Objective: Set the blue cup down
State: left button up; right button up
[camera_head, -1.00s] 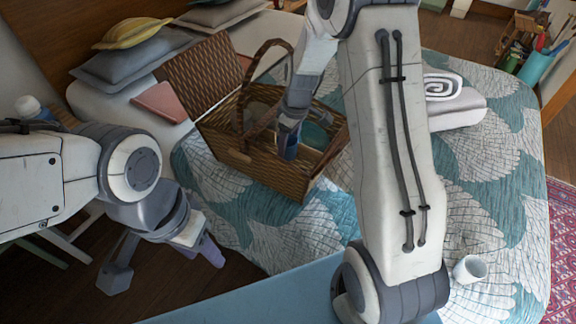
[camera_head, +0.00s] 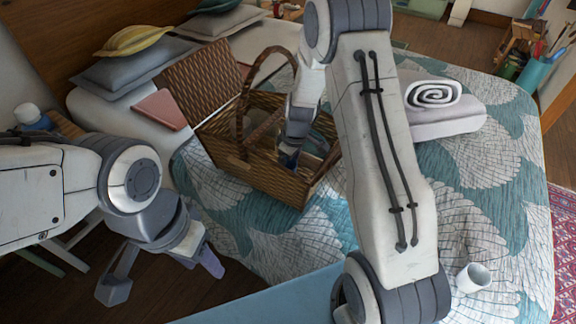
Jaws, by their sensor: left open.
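The wicker basket (camera_head: 237,170) stands on the bed with its lid open at the left and its handle raised. My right arm reaches down into it from above. My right gripper (camera_head: 289,158) is low inside, largely hidden by my own wrist and the basket wall. A small dark blue patch shows at its tip; I cannot tell whether that is the blue cup or part of the gripper. No blue cup shows clearly. My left gripper (camera_head: 211,262) is open and empty, in front of the bed at the lower left, well away from the basket.
A white mug (camera_head: 473,278) is on the bed at the lower right. A rolled towel (camera_head: 433,94) lies on a folded one (camera_head: 450,121) right of my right arm. Pillows (camera_head: 130,68) lie at the back left. The patterned quilt (camera_head: 487,195) is mostly clear at the right.

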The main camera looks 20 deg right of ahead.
jog(key=shift+r, duration=0.15)
jog(key=shift+r, duration=0.25)
notch_tip(320, 180, up, 12)
jog(key=s+d, duration=0.1)
jog(key=shift+s+f+p, duration=0.25)
jog(key=shift+p, duration=0.2)
